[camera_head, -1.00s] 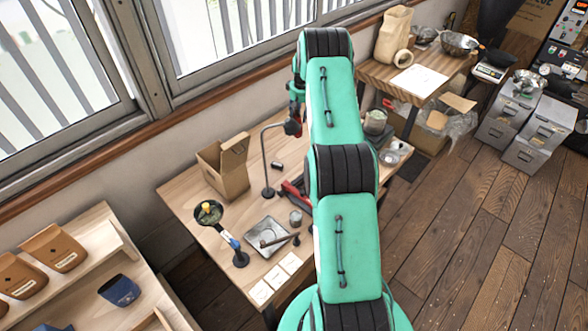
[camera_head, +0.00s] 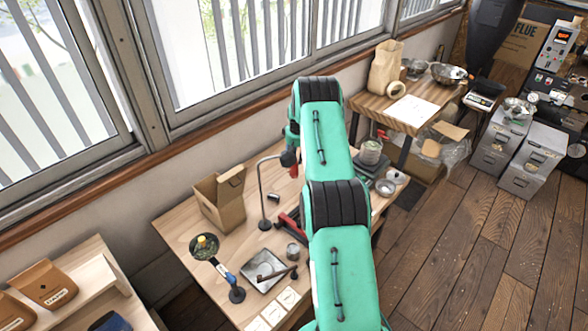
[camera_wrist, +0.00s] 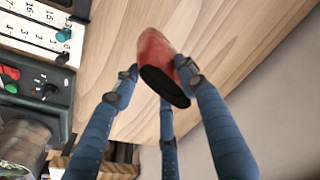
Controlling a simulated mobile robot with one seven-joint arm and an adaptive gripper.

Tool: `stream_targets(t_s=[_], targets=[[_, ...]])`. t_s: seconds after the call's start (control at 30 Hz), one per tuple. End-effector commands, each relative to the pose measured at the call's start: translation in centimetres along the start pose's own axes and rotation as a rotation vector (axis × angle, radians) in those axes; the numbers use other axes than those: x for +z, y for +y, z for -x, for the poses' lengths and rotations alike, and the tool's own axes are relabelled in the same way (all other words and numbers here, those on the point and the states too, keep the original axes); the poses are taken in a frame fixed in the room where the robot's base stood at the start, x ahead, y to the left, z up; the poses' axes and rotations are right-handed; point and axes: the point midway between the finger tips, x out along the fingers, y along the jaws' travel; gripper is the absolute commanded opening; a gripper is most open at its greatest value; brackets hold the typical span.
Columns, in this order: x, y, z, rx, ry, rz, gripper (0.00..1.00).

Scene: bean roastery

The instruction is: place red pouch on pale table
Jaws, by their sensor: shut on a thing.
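A red pouch (camera_wrist: 153,50) with a dark end is held between the fingers of my gripper (camera_wrist: 160,76) in the wrist view. The blue fingers close around it, and a pale wood surface lies behind it; I cannot tell whether they touch. A pale wooden table (camera_head: 185,222) stands below the window, partly behind my arm. A second wooden table (camera_head: 372,103) stands at the back right.
The nearer table holds an open cardboard box (camera_head: 222,205), a metal tray (camera_head: 250,270), a small pan (camera_head: 204,247) and white cards (camera_head: 272,314). A paper bag (camera_head: 386,68) stands on the back table. A shelf (camera_head: 85,270) is at left. Grey bins and bare floor are at right.

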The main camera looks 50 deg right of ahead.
Motion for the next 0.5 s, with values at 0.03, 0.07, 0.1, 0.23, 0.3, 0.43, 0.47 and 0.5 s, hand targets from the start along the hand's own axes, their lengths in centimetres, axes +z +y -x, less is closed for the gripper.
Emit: stream_targets(t_s=[0.03,0.07,0.1,0.23,0.3,0.43,0.47,0.5], targets=[[0.10,-0.01,-0.58,0.000,0.000,0.000,0.28],[0.12,-0.01,-0.84,0.000,0.000,0.000,0.28],[0.14,-0.01,-1.12,0.000,0.000,0.000,0.28],[0.18,0.00,-1.49,0.000,0.001,0.000,0.28],[0.18,0.00,-1.47,0.000,0.001,0.000,0.28],[0.18,0.00,-1.46,0.000,0.001,0.000,0.28],[0.20,0.00,-1.49,0.000,0.001,0.000,0.28],[0.22,-0.01,-1.57,0.000,0.001,0.000,0.28]])
